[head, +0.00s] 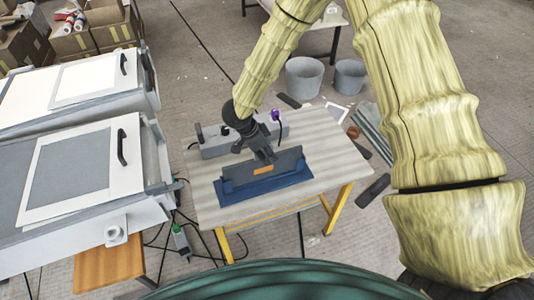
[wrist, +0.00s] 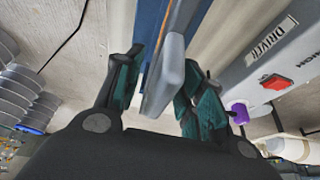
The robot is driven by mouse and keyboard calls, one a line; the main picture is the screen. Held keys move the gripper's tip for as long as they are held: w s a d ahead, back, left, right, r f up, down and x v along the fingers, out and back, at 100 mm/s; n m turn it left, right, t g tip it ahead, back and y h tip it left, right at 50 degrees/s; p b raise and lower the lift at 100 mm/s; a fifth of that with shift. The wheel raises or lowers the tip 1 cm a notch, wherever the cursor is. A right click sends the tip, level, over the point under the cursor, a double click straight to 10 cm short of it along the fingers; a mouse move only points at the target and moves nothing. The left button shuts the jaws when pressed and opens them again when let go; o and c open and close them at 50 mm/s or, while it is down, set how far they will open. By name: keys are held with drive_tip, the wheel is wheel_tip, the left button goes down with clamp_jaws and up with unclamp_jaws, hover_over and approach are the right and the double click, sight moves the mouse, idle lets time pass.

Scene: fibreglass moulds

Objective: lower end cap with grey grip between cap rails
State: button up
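The end cap (head: 281,166) is a dark grey panel with an orange label, standing roughly upright over the blue base (head: 300,176) on the table. I cannot tell how deep its lower edge sits between the rails. Its grey grip (wrist: 166,78), a rounded bar, lies between the fingers of my gripper (wrist: 160,72) in the wrist view. A strip of background shows between the left finger and the grip; the right finger is very close to it. The fingers look open around the grip. In the head view my gripper (head: 264,155) is at the panel's top edge.
A grey box (head: 217,150), marked DRIVER with a red switch (wrist: 276,81) in the wrist view, stands behind the cap. The table (head: 335,150) is clear to the right. White mould benches (head: 80,180) stand left, with cables on the floor between.

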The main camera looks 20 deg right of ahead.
drive_tip(key=v, duration=1.1)
drive_tip(key=shift+a, duration=0.15)
